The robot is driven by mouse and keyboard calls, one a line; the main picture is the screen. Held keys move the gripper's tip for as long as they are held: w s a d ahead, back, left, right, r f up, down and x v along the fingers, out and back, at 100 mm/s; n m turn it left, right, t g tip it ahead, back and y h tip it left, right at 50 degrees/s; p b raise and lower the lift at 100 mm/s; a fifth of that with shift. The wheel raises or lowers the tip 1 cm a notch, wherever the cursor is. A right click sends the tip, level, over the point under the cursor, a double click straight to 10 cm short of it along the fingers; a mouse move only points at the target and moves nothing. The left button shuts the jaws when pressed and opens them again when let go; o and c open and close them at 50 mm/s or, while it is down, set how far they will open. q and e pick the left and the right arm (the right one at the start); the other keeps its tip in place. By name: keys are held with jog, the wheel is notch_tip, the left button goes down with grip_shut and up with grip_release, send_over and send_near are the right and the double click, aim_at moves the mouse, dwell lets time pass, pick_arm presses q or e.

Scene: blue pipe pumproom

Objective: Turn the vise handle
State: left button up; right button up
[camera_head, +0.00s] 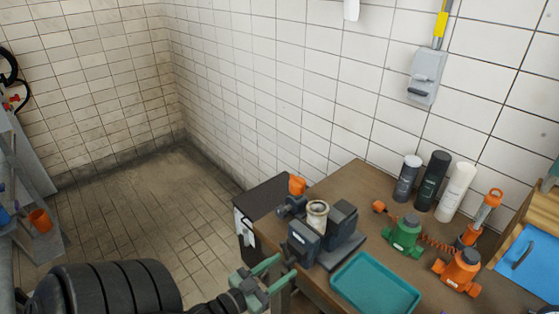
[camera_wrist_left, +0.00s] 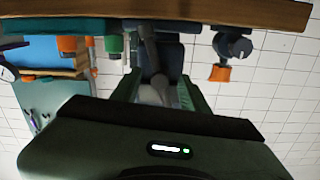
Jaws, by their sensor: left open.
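The dark blue-grey vise (camera_head: 303,243) stands at the near left edge of the wooden table in the head view, with a pale round part between its jaws. Its body also shows in the left wrist view (camera_wrist_left: 173,52), which is upside down. My left gripper (camera_head: 275,277) has green fingers and is open just in front of the vise, below the table's edge level. In the wrist view a grey vise handle (camera_wrist_left: 150,60) lies between the two fingers; I cannot tell whether they touch it. My right gripper is not in view.
A teal tray (camera_head: 376,284) lies right of the vise. A dark cabinet (camera_head: 262,205) is left of the table. The tiled floor at left is mostly clear.

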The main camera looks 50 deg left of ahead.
pick_arm(q)
jog(key=s+b, duration=0.2)
jog(key=s, duration=0.6)
jog(key=shift+a, duration=0.15)
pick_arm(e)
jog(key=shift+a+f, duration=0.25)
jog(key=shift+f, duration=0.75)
